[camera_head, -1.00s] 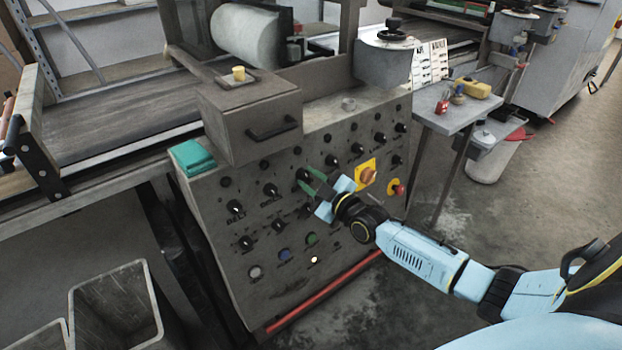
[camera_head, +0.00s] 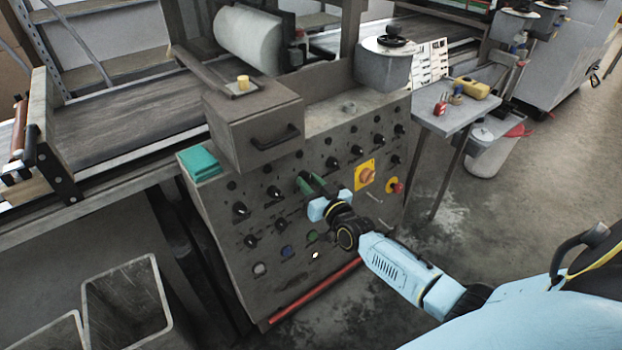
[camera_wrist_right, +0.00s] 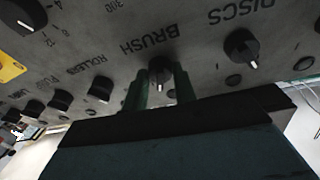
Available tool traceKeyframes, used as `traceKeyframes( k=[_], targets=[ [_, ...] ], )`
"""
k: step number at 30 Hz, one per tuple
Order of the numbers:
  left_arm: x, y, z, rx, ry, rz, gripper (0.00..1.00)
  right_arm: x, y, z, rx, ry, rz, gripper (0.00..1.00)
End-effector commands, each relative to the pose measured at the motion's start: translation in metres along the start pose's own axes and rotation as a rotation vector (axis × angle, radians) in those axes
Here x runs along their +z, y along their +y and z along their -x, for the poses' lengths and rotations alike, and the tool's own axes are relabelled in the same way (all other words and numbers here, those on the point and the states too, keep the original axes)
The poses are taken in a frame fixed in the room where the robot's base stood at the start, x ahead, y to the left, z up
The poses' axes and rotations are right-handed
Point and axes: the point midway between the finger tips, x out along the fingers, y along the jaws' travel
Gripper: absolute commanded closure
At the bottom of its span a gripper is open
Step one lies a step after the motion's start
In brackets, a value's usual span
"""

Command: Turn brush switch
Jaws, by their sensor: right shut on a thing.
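The control panel (camera_head: 222,240) stands ahead with rows of black knobs. My right gripper (camera_head: 309,185) reaches its green fingers to a knob near the panel's middle, which they largely hide in the head view. In the right wrist view, the two fingers (camera_wrist_right: 161,84) stand on either side of a black knob, the brush switch (camera_wrist_right: 160,70), and are shut on it. The word BRUSH is printed beside it; the knob's white mark shows between the fingers. My left gripper is not in view.
The DISCS knob (camera_wrist_right: 240,48) and another black knob (camera_wrist_right: 100,88) flank the held one. A yellow-backed rotary switch (camera_head: 366,175) and a red button (camera_head: 396,187) are to the right. A grey box (camera_head: 255,125) juts out above the knobs.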

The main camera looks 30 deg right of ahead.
Motion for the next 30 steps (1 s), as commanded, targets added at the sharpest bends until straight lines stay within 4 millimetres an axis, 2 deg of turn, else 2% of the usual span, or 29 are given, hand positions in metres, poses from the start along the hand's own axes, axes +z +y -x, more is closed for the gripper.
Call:
traceKeyframes(
  k=[2, 10, 26, 27, 30],
  targets=[
    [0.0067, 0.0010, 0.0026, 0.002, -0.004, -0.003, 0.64, -0.0009, -0.0007, 0.0002, 0.010, -0.004, -0.046, 0.95],
    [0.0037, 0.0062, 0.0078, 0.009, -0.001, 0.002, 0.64, 0.0001, -0.0010, 0.0002, 0.028, -0.011, -0.142, 0.95],
    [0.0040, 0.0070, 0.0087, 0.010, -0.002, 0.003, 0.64, 0.0008, -0.0009, 0.0003, 0.033, -0.013, -0.168, 0.95],
    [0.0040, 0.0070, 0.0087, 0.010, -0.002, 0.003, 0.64, 0.0008, -0.0009, 0.0003, 0.033, -0.013, -0.168, 0.71],
    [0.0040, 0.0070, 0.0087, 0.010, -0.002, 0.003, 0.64, 0.0006, -0.0010, 0.0002, 0.033, -0.012, -0.167, 0.58]
  ],
)
